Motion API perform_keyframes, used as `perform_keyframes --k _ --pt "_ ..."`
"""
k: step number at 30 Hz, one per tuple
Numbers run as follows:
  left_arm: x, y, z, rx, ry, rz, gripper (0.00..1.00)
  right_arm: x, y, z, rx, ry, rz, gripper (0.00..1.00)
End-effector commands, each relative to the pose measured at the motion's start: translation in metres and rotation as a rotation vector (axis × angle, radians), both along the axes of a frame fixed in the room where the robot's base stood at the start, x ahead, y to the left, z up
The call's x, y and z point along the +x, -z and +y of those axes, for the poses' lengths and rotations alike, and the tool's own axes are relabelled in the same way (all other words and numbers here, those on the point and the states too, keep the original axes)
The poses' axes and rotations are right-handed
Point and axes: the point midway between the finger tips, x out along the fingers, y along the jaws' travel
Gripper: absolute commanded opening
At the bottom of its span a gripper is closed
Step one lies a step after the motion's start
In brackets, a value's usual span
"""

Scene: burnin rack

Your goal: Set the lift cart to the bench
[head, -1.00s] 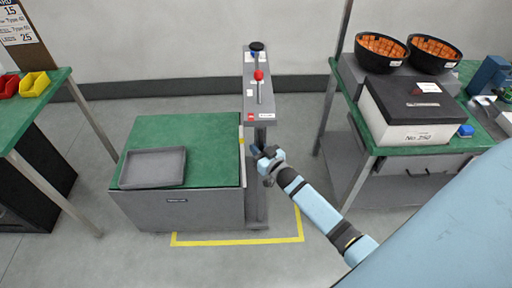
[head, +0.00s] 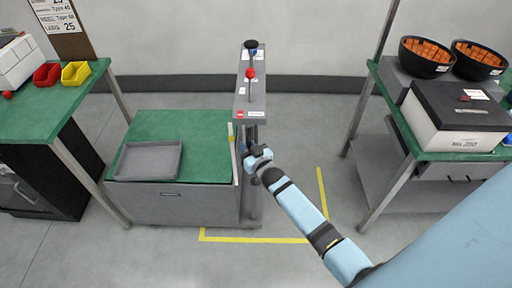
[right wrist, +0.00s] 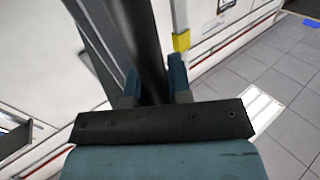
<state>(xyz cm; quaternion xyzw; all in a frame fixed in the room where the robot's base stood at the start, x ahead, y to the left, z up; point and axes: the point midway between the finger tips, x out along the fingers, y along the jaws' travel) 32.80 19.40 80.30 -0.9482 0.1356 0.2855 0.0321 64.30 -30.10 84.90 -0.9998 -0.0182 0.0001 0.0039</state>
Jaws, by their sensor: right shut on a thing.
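The lift cart has a green top (head: 205,134), a grey body and a tall grey column (head: 252,112) on its right side, with a black knob and a red knob on top. It stands just right of the left green-topped bench (head: 62,112); a narrow gap shows between their tops. My right gripper (head: 254,158) is at the column's lower right side. In the right wrist view, its fingers (right wrist: 152,88) are shut on a dark upright bar (right wrist: 143,45) of the cart. My left gripper is not in view.
A grey tray (head: 150,161) lies on the cart top. A yellow floor outline (head: 262,240) extends right of the cart. Red and yellow bins (head: 76,73) sit on the left bench. A right bench (head: 398,125) carries a box and black bowls. Floor between column and right bench is clear.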

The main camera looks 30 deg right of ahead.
Motion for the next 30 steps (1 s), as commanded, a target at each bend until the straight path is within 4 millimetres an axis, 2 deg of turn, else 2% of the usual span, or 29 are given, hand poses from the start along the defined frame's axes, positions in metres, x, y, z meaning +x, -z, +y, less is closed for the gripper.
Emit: perform_keyframes --k 1,3,9,25,26,27,29,30 --pt "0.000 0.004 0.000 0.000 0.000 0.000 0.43 0.006 0.000 0.012 0.005 -0.005 -0.004 0.00" --pt "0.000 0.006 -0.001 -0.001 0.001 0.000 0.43 0.011 -0.001 0.021 0.005 -0.005 -0.005 0.00" --pt "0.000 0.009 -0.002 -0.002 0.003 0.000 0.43 0.021 -0.001 0.037 0.003 -0.004 -0.003 0.00" --pt "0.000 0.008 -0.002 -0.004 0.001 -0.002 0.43 0.026 -0.002 0.045 0.003 -0.006 -0.003 0.00" --pt "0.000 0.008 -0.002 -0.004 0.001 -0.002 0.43 0.026 -0.002 0.045 0.003 -0.006 -0.003 0.21" --pt "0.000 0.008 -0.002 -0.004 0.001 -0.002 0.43 0.026 -0.002 0.045 0.003 -0.006 -0.003 0.30" --pt "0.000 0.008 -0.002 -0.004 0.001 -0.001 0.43 0.026 -0.002 0.045 0.003 -0.006 -0.003 0.44" --pt "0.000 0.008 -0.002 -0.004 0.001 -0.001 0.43 0.026 -0.002 0.044 0.002 -0.005 -0.003 0.44"
